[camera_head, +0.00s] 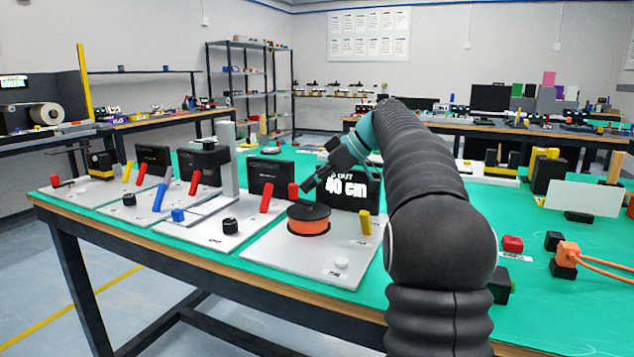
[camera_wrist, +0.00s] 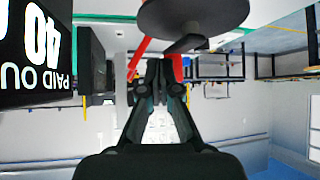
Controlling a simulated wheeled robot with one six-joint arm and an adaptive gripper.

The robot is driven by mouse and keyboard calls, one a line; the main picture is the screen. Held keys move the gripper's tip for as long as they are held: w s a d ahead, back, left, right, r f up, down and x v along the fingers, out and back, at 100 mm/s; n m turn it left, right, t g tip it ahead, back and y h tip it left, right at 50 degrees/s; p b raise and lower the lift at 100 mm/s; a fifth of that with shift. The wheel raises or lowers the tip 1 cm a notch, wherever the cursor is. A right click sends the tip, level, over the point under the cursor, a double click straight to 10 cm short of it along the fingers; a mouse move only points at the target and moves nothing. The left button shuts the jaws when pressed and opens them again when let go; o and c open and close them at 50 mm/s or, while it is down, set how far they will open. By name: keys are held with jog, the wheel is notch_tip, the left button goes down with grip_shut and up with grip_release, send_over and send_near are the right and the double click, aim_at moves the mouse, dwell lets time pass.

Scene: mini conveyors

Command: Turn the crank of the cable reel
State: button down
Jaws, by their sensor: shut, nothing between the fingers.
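The cable reel (camera_head: 309,226) is an orange spool with dark flanges on a light grey base plate. Its crank has an upright red handle (camera_head: 293,190) at the left of the reel. In the wrist view the reel's dark disc (camera_wrist: 195,14) is at the top, with the black crank arm (camera_wrist: 186,45) by it. My gripper (camera_head: 307,186) is shut and empty above the reel, just right of the handle. In the wrist view the gripper (camera_wrist: 160,68) partly hides the red handle (camera_wrist: 178,68); whether they touch I cannot tell.
A display (camera_head: 352,188) reading "40 cm" stands behind the reel. A red lever (camera_head: 266,197) stands on the neighbouring plate to the left. Orange cable (camera_head: 603,262) lies far right.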

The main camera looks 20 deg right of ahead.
jog(key=shift+w+a, duration=0.1)
jog(key=shift+w+a+b, duration=0.15)
jog(key=shift+a+b, duration=0.15)
jog(key=shift+a, duration=0.65)
dwell(1.2)
